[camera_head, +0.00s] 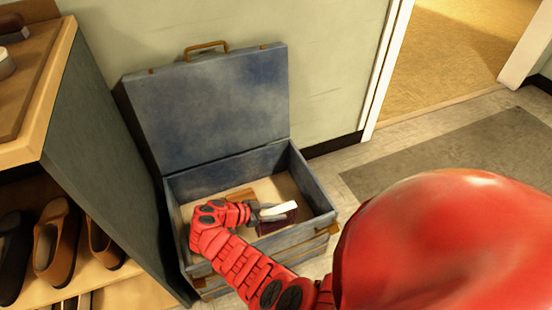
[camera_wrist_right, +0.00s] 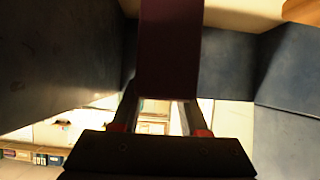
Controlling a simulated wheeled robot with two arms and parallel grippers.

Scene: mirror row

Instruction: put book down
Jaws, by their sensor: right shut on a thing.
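A dark maroon book (camera_head: 277,224) is inside the open blue suitcase (camera_head: 318,190), over its pale bottom. My right gripper (camera_head: 262,212) reaches down into the suitcase and is shut on the book. In the right wrist view the book (camera_wrist_right: 170,50) extends out from between the two fingers (camera_wrist_right: 165,108) as a dark upright slab. I cannot tell whether the book touches the suitcase bottom. A pale strip lies along the gripper's tip above the maroon part. My left gripper is not in view.
The suitcase lid (camera_head: 215,105) stands open against the wall. A brown item (camera_head: 240,194) lies inside behind my gripper. A shelf unit (camera_head: 95,150) with shoes (camera_head: 57,240) stands close on the left. A grey mat (camera_head: 450,155) and floor lie to the right.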

